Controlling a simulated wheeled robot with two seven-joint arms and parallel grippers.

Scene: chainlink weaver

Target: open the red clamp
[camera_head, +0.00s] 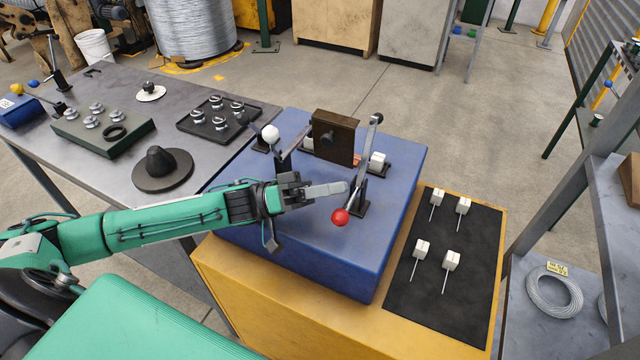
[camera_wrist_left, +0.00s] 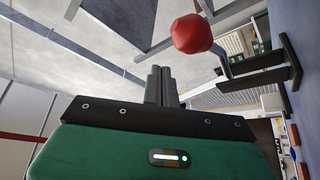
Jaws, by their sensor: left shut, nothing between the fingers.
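The red clamp is a lever with a red ball knob (camera_head: 340,217) and a grey metal arm (camera_head: 368,150). It stands on a black base at the right part of the blue block (camera_head: 390,220). The red knob (camera_wrist_left: 192,34) also shows in the left wrist view, above and right of the fingertips. My left gripper (camera_head: 345,187) is shut and empty, just behind and above the knob in the head view, apart from it in the wrist view. The left gripper's fingers (camera_wrist_left: 161,86) are together. A second clamp with a white knob (camera_head: 270,134) stands to the left. My right gripper is not in view.
A brown upright block (camera_head: 335,137) stands between the clamps. A black mat (camera_head: 445,265) with several white pieces lies at the right on the yellow bench (camera_head: 290,320). A grey table (camera_head: 100,180) with trays and parts is at the left.

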